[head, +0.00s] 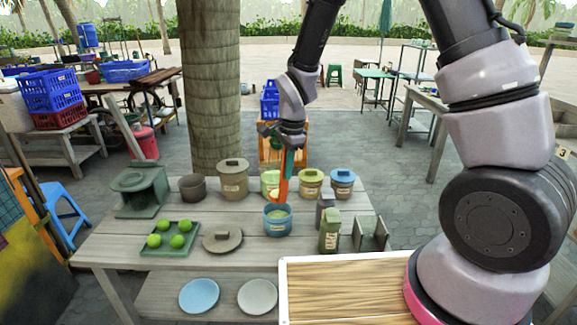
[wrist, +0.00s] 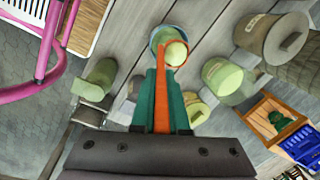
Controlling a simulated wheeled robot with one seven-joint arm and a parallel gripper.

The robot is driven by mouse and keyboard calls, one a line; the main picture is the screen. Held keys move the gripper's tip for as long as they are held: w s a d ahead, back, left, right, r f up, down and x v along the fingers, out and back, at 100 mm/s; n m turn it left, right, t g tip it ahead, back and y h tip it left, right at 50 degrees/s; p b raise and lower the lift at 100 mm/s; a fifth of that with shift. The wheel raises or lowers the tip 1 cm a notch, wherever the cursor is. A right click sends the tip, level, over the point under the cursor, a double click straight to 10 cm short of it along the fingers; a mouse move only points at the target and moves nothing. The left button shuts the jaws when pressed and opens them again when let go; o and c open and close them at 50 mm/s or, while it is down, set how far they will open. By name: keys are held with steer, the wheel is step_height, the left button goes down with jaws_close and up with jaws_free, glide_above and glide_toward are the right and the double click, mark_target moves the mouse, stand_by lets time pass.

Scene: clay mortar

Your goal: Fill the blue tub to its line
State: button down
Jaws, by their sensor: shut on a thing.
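The blue tub (head: 277,226) stands on the grey wooden table, with pale yellow-green material inside; no line can be made out on it. My gripper (head: 289,150) is above the tub, shut on an orange-handled tool (head: 284,185) that slants down to the tub's mouth. In the wrist view the orange tool (wrist: 162,105) lies between the teal fingers of my gripper (wrist: 167,82). Its far end is over or in the tub (wrist: 155,42), beside a round pale-green patch that could be the contents or a load on the tool; I cannot tell which.
Behind the tub stand an open pale-green jar (head: 268,177), a yellow-green lidded jar (head: 310,188), a blue-lidded jar (head: 343,187) and a beige lidded jar (head: 233,186). A round lid (head: 222,240) and a green tray (head: 150,249) of balls lie left. A green container (head: 329,240) stands close right.

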steer(key=w+d+f+m+g+y, duration=0.1)
steer(key=w+d+f+g+y, duration=0.4)
steer(key=d+y, duration=0.4)
steer(key=shift+d+f+g+y, duration=0.25)
steer(key=shift+f+g+y, duration=0.25)
steer(key=shift+f+y, duration=0.85)
steer(key=shift+w, duration=0.1)
stand_by(0.4)
